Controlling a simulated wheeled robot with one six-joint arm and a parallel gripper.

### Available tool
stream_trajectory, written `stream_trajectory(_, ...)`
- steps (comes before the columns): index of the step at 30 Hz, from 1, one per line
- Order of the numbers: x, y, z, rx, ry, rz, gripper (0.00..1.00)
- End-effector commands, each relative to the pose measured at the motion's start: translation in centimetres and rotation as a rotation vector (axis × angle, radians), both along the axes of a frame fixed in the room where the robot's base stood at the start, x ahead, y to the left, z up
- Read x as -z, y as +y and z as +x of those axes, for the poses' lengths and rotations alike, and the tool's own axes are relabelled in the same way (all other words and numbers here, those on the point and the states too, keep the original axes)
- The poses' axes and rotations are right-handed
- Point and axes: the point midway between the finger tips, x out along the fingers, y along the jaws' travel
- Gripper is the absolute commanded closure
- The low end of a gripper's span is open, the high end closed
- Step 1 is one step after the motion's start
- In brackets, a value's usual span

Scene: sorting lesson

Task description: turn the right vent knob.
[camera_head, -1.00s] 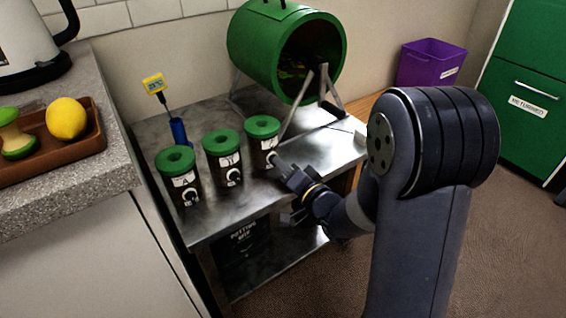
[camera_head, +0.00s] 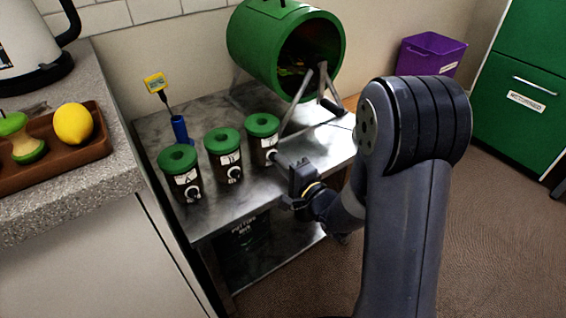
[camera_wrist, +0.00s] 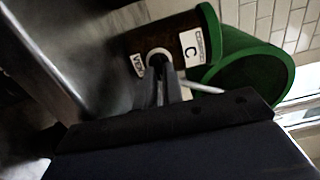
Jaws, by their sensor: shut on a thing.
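Three dark brown canisters with green lids stand in a row on a metal bench (camera_head: 240,195). The right canister (camera_head: 262,142) shows up close in the wrist view (camera_wrist: 205,22), lying sideways there, with a white "C" label and a vent label. Its right vent knob (camera_wrist: 157,56) is a small pale round piece low on the front. My gripper (camera_head: 276,159) reaches it from the front right. In the wrist view its narrow fingers (camera_wrist: 163,74) are shut on the knob, hiding part of it. How far the knob is turned cannot be told.
The middle canister (camera_head: 224,158) and left canister (camera_head: 181,175) have similar pale knobs. A green drum (camera_head: 262,45) on metal legs stands behind. A blue holder (camera_head: 179,130) with a yellow-topped probe stands at the back left. A counter (camera_head: 95,185) borders the bench at left.

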Motion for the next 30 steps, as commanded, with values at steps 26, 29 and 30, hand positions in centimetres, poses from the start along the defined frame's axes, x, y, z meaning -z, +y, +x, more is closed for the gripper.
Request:
stream_trajectory(26,0.03,-0.02,0.00,0.001,0.005,0.005,0.70)
stream_trajectory(29,0.01,-0.18,-0.17,0.001,0.005,0.005,0.70)
stream_trajectory(30,-0.01,-0.35,-0.38,0.002,0.005,0.005,0.70)
